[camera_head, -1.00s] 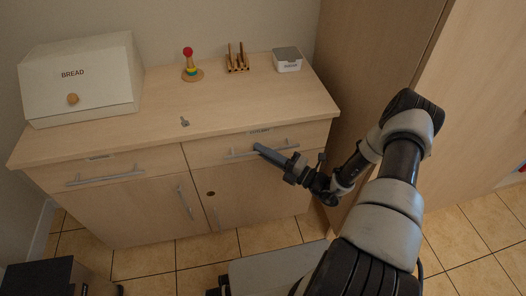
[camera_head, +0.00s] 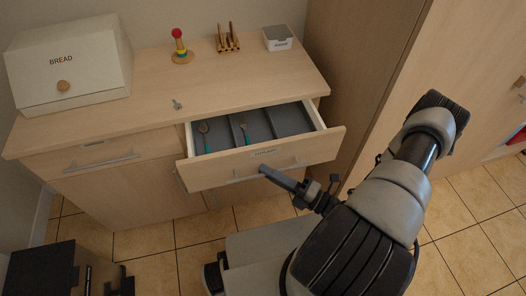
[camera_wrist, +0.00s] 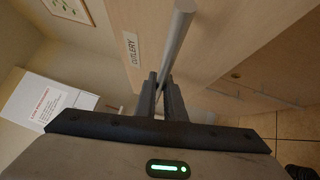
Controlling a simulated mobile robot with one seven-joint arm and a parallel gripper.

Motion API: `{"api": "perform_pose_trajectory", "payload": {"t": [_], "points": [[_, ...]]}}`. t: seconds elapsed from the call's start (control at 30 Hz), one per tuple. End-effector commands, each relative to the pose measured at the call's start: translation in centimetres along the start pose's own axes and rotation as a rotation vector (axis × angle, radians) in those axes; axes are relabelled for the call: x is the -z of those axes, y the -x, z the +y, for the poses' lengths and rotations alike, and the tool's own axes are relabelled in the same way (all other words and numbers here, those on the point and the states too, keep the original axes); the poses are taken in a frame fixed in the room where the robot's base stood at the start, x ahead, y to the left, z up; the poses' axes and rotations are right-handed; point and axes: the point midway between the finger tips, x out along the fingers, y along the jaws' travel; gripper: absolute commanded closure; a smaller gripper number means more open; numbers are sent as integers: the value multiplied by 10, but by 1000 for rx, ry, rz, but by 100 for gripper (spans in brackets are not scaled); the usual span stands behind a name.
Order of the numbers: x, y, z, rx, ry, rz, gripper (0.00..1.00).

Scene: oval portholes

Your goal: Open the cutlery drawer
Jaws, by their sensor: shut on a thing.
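The cutlery drawer (camera_head: 220,178) is pulled well out of the cabinet in the head view. Its grey divided tray (camera_head: 222,137) shows, with a spoon (camera_head: 204,135) and another utensil with a green handle (camera_head: 244,131) inside. My gripper (camera_head: 266,171) is at the bar handle on the drawer front. In the wrist view the two fingers (camera_wrist: 163,92) are closed around the grey bar handle (camera_wrist: 176,45). The CUTLERY label (camera_wrist: 131,48) shows beside the handle.
A bread box (camera_head: 70,75), a ring toy (camera_head: 180,50), a wooden rack (camera_head: 228,44) and a grey-lidded box (camera_head: 278,38) stand on the counter (camera_head: 150,120). A small grey item (camera_head: 177,104) lies near its front. The left drawer (camera_head: 100,158) is shut. A tall cabinet (camera_head: 365,70) stands right.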

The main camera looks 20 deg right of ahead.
Motion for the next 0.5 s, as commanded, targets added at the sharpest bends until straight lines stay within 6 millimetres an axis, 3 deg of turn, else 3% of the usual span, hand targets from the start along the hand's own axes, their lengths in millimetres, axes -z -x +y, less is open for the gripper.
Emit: {"api": "perform_pose_trajectory", "payload": {"t": [0.2,0.5], "points": [[30,31,8,-1,-1,-4,100],[49,51,14,-1,1,-2,100]]}}
